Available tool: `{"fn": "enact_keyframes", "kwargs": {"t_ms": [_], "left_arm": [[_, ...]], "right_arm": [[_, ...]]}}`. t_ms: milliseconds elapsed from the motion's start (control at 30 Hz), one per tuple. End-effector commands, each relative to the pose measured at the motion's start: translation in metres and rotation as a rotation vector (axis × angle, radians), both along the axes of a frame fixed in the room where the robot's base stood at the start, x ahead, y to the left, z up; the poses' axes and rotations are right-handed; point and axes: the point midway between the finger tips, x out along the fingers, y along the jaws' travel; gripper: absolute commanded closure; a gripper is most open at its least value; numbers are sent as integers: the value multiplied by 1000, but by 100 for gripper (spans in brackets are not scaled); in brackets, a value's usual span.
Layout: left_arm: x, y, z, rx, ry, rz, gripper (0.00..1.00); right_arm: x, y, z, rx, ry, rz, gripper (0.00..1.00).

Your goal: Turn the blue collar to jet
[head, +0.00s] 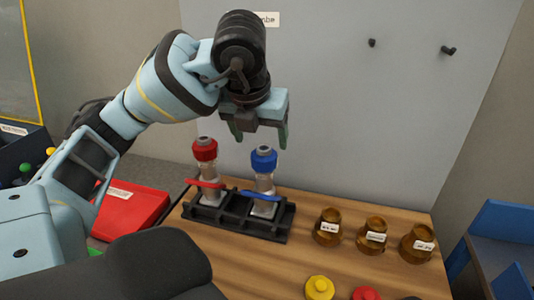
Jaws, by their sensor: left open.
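The blue collar (264,158) is the cap near the top of a clear bottle that stands upright in a black holder (235,226) on the wooden table. A blue band (261,196) crosses this bottle lower down. My left gripper (260,137) is open and points down. Its two fingers show just above the blue collar in the picture, one to each side. They do not appear to touch it, and how far above it they are is hard to tell. No jet marking is readable on the collar. My right gripper is not in view.
A similar bottle with a red collar (205,149) stands close on the left in the same holder. Several amber jars (327,226) with labels stand to the right. Yellow (319,288) and red (366,293) round pieces lie in front. A grey panel (375,110) with pegs rises behind.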

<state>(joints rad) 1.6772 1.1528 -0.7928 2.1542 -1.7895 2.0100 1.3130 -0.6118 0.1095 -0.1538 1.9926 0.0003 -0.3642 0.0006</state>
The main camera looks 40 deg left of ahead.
Motion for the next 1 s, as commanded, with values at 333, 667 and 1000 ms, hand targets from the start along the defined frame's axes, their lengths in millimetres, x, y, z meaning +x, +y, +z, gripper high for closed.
{"fn": "enact_keyframes", "kwargs": {"t_ms": [333,667,1000], "left_arm": [[16,9,-48,-1,5,3,28],[20,11,-57,0,1,1,28],[20,11,-57,-1,1,1,57]], "right_arm": [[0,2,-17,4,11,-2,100],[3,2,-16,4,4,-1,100],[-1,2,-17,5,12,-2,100]]}}
